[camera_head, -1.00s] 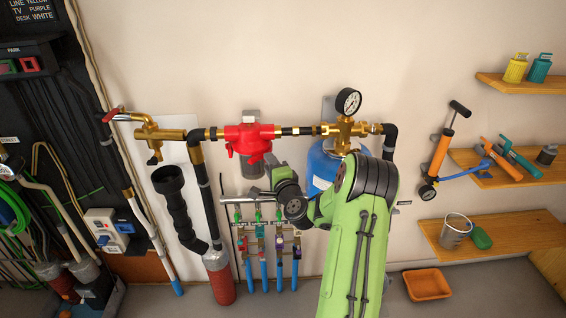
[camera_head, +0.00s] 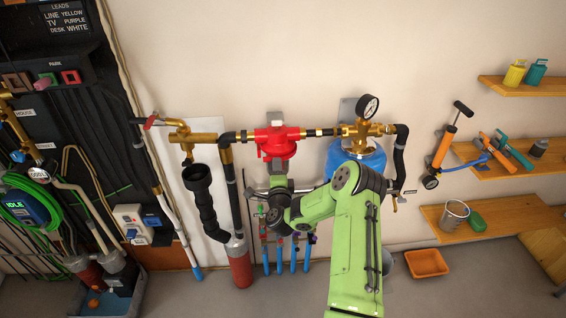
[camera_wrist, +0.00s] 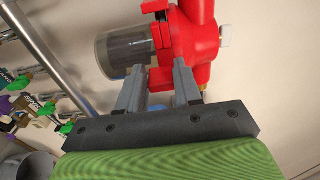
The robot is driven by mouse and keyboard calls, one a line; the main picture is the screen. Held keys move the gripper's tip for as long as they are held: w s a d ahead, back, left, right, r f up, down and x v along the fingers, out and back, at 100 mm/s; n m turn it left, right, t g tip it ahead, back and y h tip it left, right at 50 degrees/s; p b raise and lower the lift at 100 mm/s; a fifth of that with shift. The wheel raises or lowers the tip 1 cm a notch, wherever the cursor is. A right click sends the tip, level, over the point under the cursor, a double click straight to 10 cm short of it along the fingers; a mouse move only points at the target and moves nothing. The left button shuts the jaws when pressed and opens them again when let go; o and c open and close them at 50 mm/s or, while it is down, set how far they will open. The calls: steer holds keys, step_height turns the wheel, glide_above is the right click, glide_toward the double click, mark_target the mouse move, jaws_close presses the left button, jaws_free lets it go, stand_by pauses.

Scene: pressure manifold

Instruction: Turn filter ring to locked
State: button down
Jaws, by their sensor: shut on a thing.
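The red filter housing (camera_head: 276,134) sits in the pipe run on the wall, and it also fills the top of the wrist view (camera_wrist: 200,40). Its red ring (camera_wrist: 162,42) surrounds the top of a clear grey bowl (camera_wrist: 124,56). My gripper (camera_wrist: 159,82) has one grey finger on each side of a red lug of the ring and is shut on it. In the head view my gripper (camera_head: 277,166) is right below the filter, and my green wrist hides the bowl. I cannot read any lock mark.
A blue tank (camera_head: 352,160) with a brass regulator and gauge (camera_head: 368,107) stands to the right. A valve manifold with blue hoses (camera_head: 281,256) hangs below the filter. A black drain pipe (camera_head: 204,205) is at the left. Shelves (camera_head: 490,220) are far right.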

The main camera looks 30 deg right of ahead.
steer(key=shift+w+a+r+p, duration=0.3)
steer(key=shift+w+a+p, duration=0.15)
steer(key=shift+p, duration=0.35)
steer(key=shift+a, duration=0.1)
steer(key=c, duration=1.1)
jaws_free()
steer(key=shift+w, duration=0.1)
steer(key=shift+o, duration=0.3)
steer(key=shift+w+a+f, duration=0.1)
steer(key=shift+w+f, duration=0.15)
steer(key=shift+w, duration=0.05)
steer(key=b+v, duration=0.5)
steer(key=v, duration=1)
steer(key=shift+s, duration=0.4)
steer(key=shift+a, duration=0.1)
